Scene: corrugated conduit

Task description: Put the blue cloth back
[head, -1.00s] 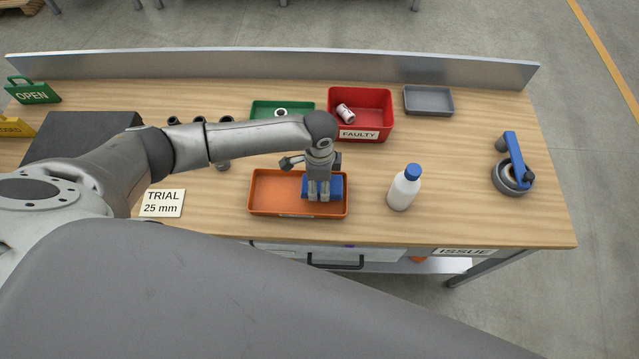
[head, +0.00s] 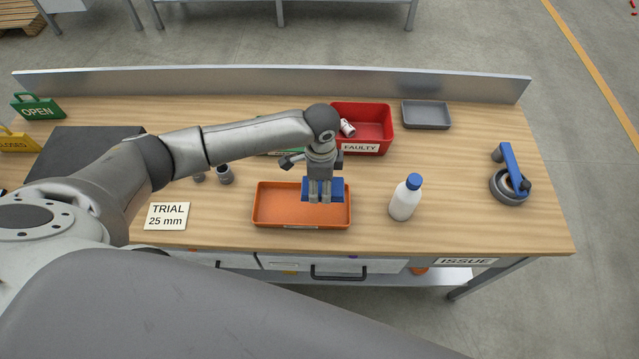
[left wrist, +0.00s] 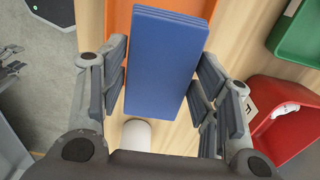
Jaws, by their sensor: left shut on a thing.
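The blue cloth (head: 336,189) is a folded, flat, layered block. My left gripper (head: 319,199) is shut on it and holds it over the right part of the orange tray (head: 275,221). The cloth looks raised a little above the tray floor, which is otherwise bare. In the left wrist view the cloth (left wrist: 165,60) lies between the two fingers, with part of the orange tray (left wrist: 117,18) behind it. My right gripper is not in view.
A white bottle with a blue cap (head: 404,202) stands right of the tray. Behind are a red FAULTY bin (head: 376,130) holding a white fitting, a mostly hidden green tray (left wrist: 298,40) and an empty grey tray (head: 426,115). A blue-handled tool (head: 508,163) lies far right.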

